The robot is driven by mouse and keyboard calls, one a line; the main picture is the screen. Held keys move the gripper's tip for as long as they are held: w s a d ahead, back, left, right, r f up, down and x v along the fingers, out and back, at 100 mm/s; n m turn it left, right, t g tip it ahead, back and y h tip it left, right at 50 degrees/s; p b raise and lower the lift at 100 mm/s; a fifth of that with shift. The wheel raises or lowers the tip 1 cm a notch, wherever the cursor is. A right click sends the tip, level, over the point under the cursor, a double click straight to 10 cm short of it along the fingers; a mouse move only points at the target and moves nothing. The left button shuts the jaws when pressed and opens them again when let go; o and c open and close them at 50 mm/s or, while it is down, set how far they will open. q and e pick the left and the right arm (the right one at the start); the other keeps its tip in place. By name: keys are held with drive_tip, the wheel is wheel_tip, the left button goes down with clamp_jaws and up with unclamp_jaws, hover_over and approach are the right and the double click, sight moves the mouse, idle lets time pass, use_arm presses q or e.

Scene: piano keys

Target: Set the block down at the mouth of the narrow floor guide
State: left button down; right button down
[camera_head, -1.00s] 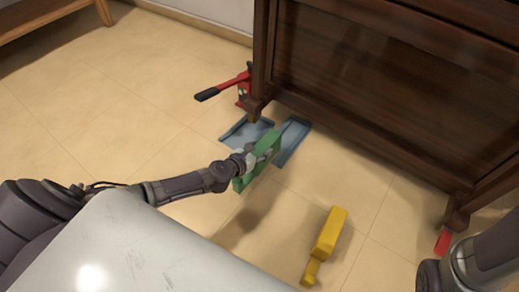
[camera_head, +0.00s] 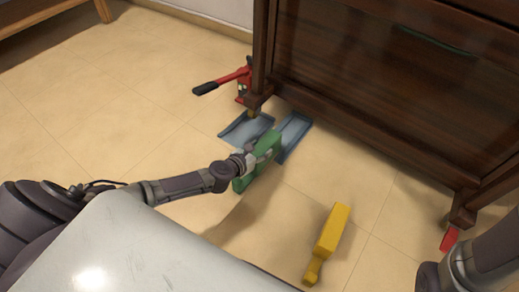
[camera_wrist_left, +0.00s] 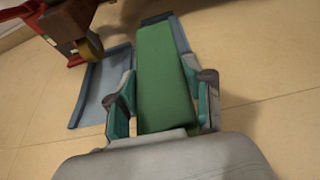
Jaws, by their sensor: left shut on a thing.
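My left gripper (camera_head: 252,160) is shut on a green block (camera_head: 262,168), which stands on edge just in front of the piano. In the left wrist view, the block (camera_wrist_left: 163,75) sits between both fingers (camera_wrist_left: 162,100). Its far end lies over the near part of the narrow blue-grey floor guide (camera_head: 295,130), hiding some of it. I cannot tell whether the block touches the floor. A wider blue-grey guide (camera_head: 236,133) lies just left of it, also visible in the wrist view (camera_wrist_left: 88,105). My right gripper is out of view.
The dark wooden piano (camera_head: 385,85) stands behind the guides. A red jack with a black-ended handle (camera_head: 240,78) is at its left corner. A yellow tool (camera_head: 328,235) lies on the open floor to the right. A red piece (camera_head: 449,239) lies by the right foot.

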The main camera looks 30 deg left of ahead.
use_arm(q)
drive_tip(key=shift+f+b, duration=0.3)
drive_tip(key=shift+f, duration=0.1)
drive_tip(key=c, duration=0.6)
unclamp_jaws()
drive_tip(key=o, duration=0.6)
